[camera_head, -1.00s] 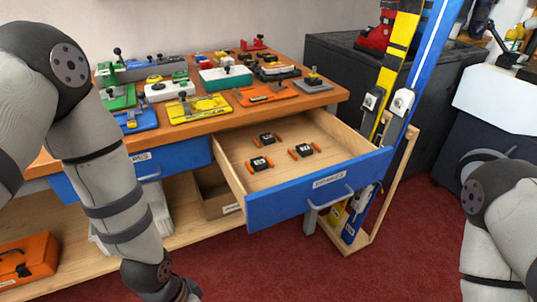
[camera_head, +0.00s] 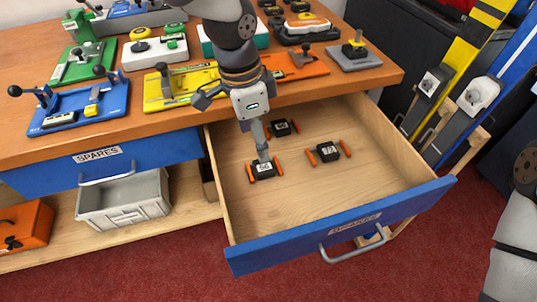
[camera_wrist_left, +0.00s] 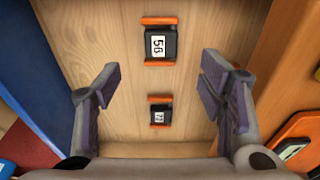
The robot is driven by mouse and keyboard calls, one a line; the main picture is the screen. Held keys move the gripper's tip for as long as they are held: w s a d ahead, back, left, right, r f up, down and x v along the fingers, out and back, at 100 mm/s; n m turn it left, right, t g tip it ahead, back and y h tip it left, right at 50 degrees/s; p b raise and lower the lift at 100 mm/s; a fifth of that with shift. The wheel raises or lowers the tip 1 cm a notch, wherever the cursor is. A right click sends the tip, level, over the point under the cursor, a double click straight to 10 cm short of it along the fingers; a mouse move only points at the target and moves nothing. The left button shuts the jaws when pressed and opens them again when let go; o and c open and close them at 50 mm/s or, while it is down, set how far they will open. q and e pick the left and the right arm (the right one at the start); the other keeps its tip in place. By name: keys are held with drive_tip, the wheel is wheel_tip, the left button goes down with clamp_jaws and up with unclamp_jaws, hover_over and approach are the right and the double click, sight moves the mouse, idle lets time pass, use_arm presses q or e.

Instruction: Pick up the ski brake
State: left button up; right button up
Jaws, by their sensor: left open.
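Three black ski brakes with orange side arms and white number labels lie in the open drawer (camera_head: 390,185). One (camera_head: 263,170) is at the front left, one (camera_head: 282,128) at the back, one (camera_head: 328,151) at the right. My left gripper (camera_head: 262,154) points down over the front-left brake and partly covers it. In the left wrist view the gripper (camera_wrist_left: 160,85) is open and empty, with its fingers wide apart. A larger-looking brake (camera_wrist_left: 160,45) shows at the top and another (camera_wrist_left: 160,114) lower between the fingers. My right gripper is out of view.
The wooden bench top (camera_head: 120,112) behind the drawer holds jigs, including blue (camera_head: 85,105), yellow (camera_head: 180,85) and orange (camera_head: 297,68) ones. The drawer's blue front (camera_head: 340,232) and wooden walls surround the brakes. Skis stand upright at the right. A grey bin (camera_head: 122,205) is below.

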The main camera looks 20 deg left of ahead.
sight(263, 166)
use_arm(q)
drive_tip(key=f, duration=0.6)
drive_tip(key=d+f+b, duration=0.1)
drive_tip(key=f, duration=0.2)
drive_tip(key=shift+w+f, duration=0.1)
drive_tip(key=shift+w, duration=0.3)
drive_tip(key=c, duration=1.3)
